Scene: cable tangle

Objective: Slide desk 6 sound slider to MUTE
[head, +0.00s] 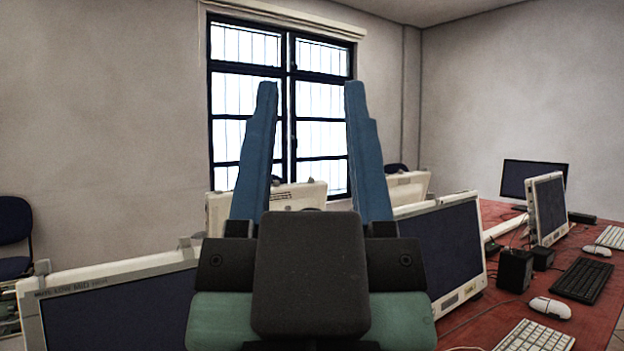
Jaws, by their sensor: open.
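My gripper (311,92) fills the middle of the head view. Its two blue fingers point up and stand well apart, with nothing between them. A red-topped desk (588,314) runs along the right side, and its surface shows mostly at the right. I cannot make out a sound slider, a MUTE mark or a desk number. My gripper hides what lies directly behind its body.
A large monitor (440,250) stands just right of my gripper, and another (120,310) at lower left. Small black boxes (515,270), a black keyboard (582,281) and a white mouse (550,307) occupy the desk. A blue chair (14,225) stands at far left.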

